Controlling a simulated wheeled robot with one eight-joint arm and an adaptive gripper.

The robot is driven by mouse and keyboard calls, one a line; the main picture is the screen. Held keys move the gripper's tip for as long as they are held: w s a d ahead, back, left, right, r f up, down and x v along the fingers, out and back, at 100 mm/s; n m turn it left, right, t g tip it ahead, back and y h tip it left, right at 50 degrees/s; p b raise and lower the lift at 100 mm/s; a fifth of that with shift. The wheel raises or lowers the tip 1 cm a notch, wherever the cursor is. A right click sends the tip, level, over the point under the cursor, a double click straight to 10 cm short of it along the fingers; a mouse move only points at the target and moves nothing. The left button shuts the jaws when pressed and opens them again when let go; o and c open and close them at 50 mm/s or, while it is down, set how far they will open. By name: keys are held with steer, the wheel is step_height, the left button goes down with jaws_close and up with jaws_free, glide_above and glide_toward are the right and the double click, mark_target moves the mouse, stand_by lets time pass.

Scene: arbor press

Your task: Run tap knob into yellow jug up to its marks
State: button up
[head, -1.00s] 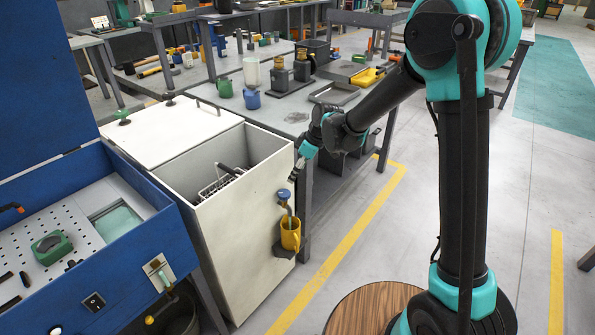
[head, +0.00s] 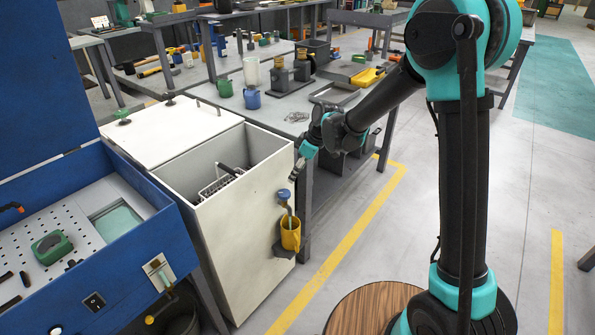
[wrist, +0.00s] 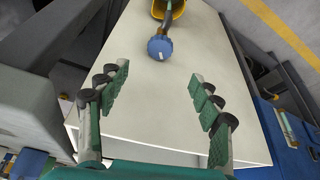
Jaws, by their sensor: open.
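The tap knob (head: 284,195) is blue and round, on a tap on the front of the white cabinet. In the wrist view the knob (wrist: 160,48) shows a pale mark and lies ahead of my gripper, apart from the fingers. The yellow jug (head: 290,234) stands below the tap on a small dark shelf; part of the jug (wrist: 170,8) shows at the top of the wrist view. Its marks and any water in it cannot be made out. My gripper (wrist: 160,102) is open and empty, with green-padded fingers spread wide. In the head view it is above and slightly right of the knob.
The white cabinet (head: 235,240) has an open top with a wire rack inside. A grey bench (head: 270,110) with a green mug (head: 225,88), a blue mug (head: 252,98) and trays stands behind. A blue washer unit (head: 150,235) is at left.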

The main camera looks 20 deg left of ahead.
glide_toward(285, 193)
steer(key=x, duration=0.8)
steer(key=shift+w+a+f, duration=0.1)
stand_by(0.7)
